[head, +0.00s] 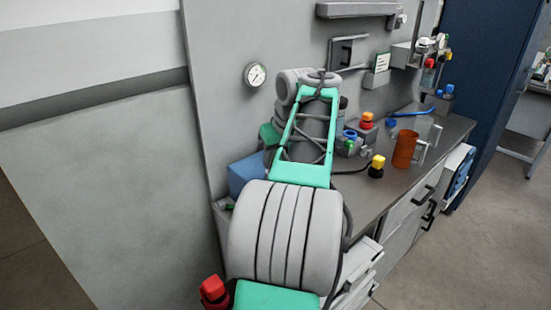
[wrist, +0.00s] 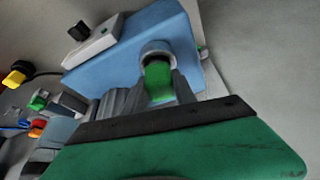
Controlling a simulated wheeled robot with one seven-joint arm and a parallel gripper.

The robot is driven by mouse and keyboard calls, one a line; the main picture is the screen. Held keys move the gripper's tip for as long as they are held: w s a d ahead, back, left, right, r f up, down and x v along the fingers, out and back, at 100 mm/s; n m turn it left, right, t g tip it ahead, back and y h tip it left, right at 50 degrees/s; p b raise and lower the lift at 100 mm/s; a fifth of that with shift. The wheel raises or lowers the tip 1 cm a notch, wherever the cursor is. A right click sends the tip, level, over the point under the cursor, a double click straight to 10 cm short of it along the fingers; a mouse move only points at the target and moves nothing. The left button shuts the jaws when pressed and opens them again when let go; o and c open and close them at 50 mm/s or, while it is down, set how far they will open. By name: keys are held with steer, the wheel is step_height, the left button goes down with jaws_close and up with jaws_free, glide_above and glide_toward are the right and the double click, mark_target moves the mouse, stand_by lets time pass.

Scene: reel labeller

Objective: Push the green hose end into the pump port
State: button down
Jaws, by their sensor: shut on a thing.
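The green hose end (wrist: 159,82) is between the fingers of my gripper (wrist: 162,88) in the wrist view; the gripper is shut on it. The pump is a blue box (wrist: 125,55) with a round grey port (wrist: 157,48) on its near face. The far end of the green hose end is at the port's mouth, and the grey ring appears around it. How deep it sits cannot be told. In the head view the blue pump (head: 245,177) shows left of my arm, partly hidden; my gripper and the hose end are hidden there.
A white plate with a black knob (wrist: 80,31) is on the pump. A yellow-capped part (head: 377,164), a red-topped block (head: 367,120), a green-and-blue fitting block (head: 349,145) and an orange cup (head: 404,149) stand on the bench. A gauge (head: 255,74) is on the wall.

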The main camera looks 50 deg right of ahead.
steer(key=shift+f, duration=0.45)
stand_by(1.1)
steer(key=c, duration=0.9)
jaws_free()
steer(key=p+v, duration=0.3)
steer(key=v, duration=0.5)
